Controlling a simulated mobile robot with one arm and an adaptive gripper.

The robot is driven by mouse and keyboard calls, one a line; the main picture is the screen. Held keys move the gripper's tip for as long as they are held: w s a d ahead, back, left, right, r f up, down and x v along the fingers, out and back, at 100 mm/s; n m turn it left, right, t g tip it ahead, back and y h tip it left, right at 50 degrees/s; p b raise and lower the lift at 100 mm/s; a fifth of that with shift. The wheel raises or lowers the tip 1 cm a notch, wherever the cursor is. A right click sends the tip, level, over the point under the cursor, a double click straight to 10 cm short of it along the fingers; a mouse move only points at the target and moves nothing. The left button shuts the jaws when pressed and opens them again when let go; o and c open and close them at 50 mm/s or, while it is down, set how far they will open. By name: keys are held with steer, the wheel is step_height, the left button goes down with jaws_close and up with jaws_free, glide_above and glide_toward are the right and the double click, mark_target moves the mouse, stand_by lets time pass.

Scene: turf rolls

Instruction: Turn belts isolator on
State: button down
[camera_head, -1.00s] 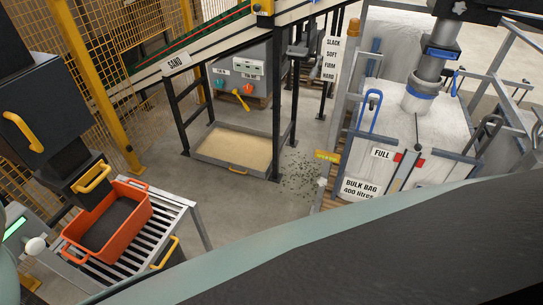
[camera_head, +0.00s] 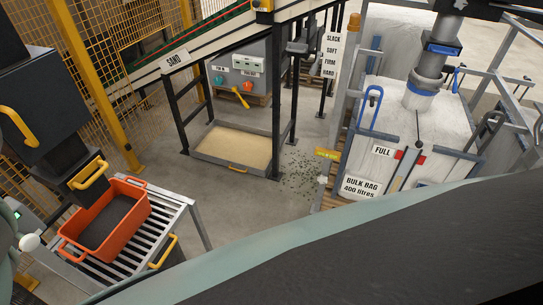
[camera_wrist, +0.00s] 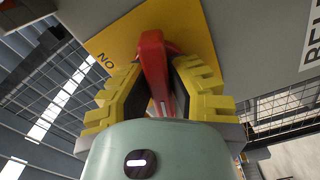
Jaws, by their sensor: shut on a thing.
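In the wrist view a red lever handle (camera_wrist: 152,55) stands out from a yellow plate (camera_wrist: 110,40) on a grey box. The plate carries the letters "ON", seen upside down. A white label starting "BEL" (camera_wrist: 312,45) is cut off at the right edge. My gripper (camera_wrist: 163,88) has its yellow ribbed fingers on both sides of the red handle and is shut on it. The handle's lower end is hidden behind the gripper body. The isolator and my gripper cannot be made out in the head view, where a large part of my arm fills the lower right.
An orange crate (camera_head: 132,188) sits on a roller table (camera_head: 180,211) at left. A sand tray (camera_head: 204,159) lies under the conveyor. A bulk bag (camera_head: 445,130) stands in a frame at right. Mesh fencing (camera_head: 140,30) is behind. The middle floor is clear apart from scattered debris.

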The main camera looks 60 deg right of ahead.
steer(key=m, duration=0.3)
steer(key=shift+d+f, duration=0.2)
steer(key=shift+f, duration=0.05)
steer(key=m, duration=0.9)
steer(key=shift+m, duration=1)
steer(key=c, duration=0.9)
jaws_free()
steer(key=shift+a+r, duration=0.1)
steer(key=shift+r, duration=0.1)
steer(key=shift+s, duration=0.15)
